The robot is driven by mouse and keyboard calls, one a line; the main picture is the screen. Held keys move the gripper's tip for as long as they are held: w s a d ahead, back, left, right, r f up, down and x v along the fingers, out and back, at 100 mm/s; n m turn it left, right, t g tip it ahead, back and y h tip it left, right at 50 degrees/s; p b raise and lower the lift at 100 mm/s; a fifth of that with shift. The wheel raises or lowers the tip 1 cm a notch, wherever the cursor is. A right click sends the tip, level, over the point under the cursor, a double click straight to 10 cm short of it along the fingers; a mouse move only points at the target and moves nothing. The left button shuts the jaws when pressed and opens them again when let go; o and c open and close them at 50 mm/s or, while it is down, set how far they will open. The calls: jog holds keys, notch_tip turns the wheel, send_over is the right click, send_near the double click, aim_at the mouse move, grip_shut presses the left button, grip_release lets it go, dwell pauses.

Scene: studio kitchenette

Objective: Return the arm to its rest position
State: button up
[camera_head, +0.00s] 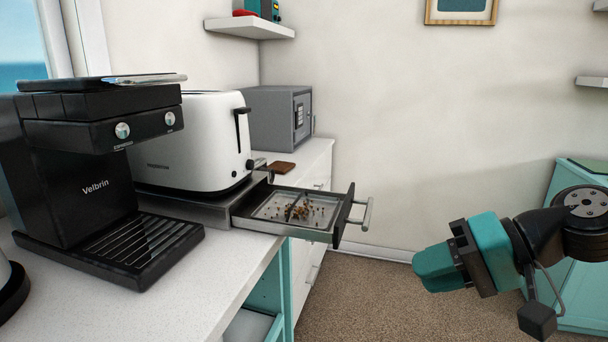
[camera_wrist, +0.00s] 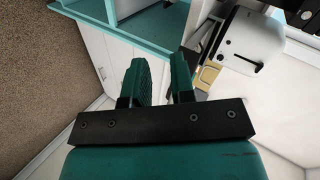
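My arm reaches in from the right side of the head view, over the open floor. My gripper (camera_head: 432,268) points left and is apart from the counter and the pulled-out drawer. In the wrist view my gripper (camera_wrist: 158,72) has its two teal fingers a gap apart, with nothing between them. The fingers touch nothing that I can see.
A crumb-strewn metal drawer (camera_head: 263,222) sticks out past the counter edge under the white toaster (camera_head: 196,140), its handle toward my gripper. A black coffee machine (camera_head: 82,204) and a grey safe (camera_head: 278,117) share the counter. A teal cabinet (camera_head: 573,285) stands right.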

jog(key=s+a+n+g+h, duration=0.35)
jog(key=s+n+h, duration=0.4)
jog(key=s, duration=0.45)
notch_tip(320, 180, up, 15)
jog(key=p, duration=1.5)
jog(key=shift+d+y, duration=0.15)
jog(key=shift+y, duration=0.2)
jog(key=shift+s+f, duration=0.1)
